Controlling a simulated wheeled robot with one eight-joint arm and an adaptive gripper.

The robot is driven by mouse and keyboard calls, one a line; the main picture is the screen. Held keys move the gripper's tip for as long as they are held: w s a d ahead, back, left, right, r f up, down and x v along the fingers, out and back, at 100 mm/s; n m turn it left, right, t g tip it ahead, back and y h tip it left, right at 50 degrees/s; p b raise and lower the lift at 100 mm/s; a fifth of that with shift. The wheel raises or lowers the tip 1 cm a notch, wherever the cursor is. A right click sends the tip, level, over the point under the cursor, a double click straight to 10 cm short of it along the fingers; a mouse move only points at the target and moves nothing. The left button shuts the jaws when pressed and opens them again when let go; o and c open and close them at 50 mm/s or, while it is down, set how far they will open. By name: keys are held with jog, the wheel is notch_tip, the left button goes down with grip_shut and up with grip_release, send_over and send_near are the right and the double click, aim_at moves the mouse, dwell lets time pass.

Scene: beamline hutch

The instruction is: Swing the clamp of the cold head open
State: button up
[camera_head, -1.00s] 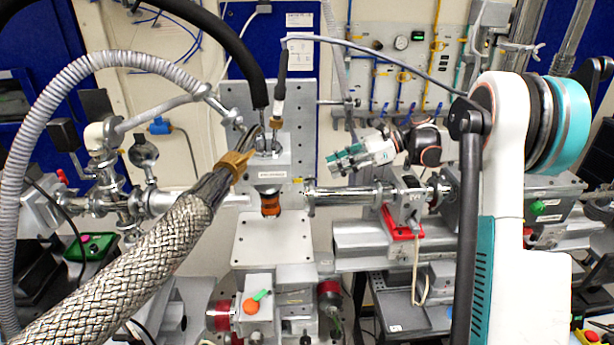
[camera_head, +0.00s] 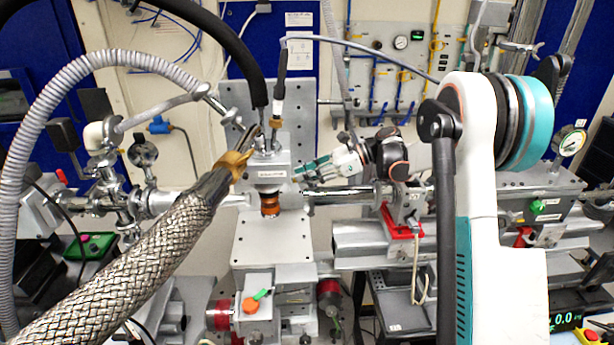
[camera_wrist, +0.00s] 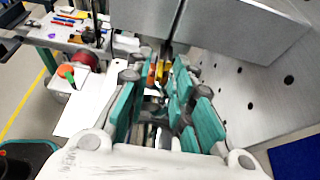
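The cold head (camera_head: 267,173) stands upright as a grey block with a label on its front, near the middle of the head view. A copper-orange piece (camera_head: 269,204) sticks out below it. I cannot clearly pick out the clamp. My gripper (camera_head: 303,168) points left, just right of the cold head, with teal fingers; contact cannot be told. In the wrist view the teal fingers (camera_wrist: 158,90) show a narrow gap between them, with no held thing visible. A small orange-yellow part (camera_wrist: 160,70) shows just beyond the fingers, below a large grey block (camera_wrist: 243,28).
A braided hose (camera_head: 150,250) crosses the left foreground, its end close to the cold head. A horizontal steel tube (camera_head: 340,195) runs right, below my gripper. A grey plate (camera_head: 273,240) lies under the cold head. A perforated metal plate (camera_wrist: 265,85) fills the wrist view's right.

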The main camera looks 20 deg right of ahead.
grip_shut()
jog(key=shift+s+a+m+t+h+b, duration=0.3)
jog(key=shift+s+m+t+b, duration=0.2)
jog(key=shift+s+m+t, duration=0.3)
jog(key=shift+s+a+m+t+h+b, duration=0.15)
jog(key=shift+s+a+m+t+b, duration=0.1)
jog(key=shift+s+m+t, duration=0.25)
jog(key=shift+s+a+m+t+h+b, duration=0.15)
jog(key=shift+s+a+m+t, duration=0.15)
jog(key=shift+s+t, duration=0.3)
jog(key=shift+d, duration=0.1)
jog(key=shift+o, duration=1.9)
grip_release()
jog(key=shift+s, duration=0.1)
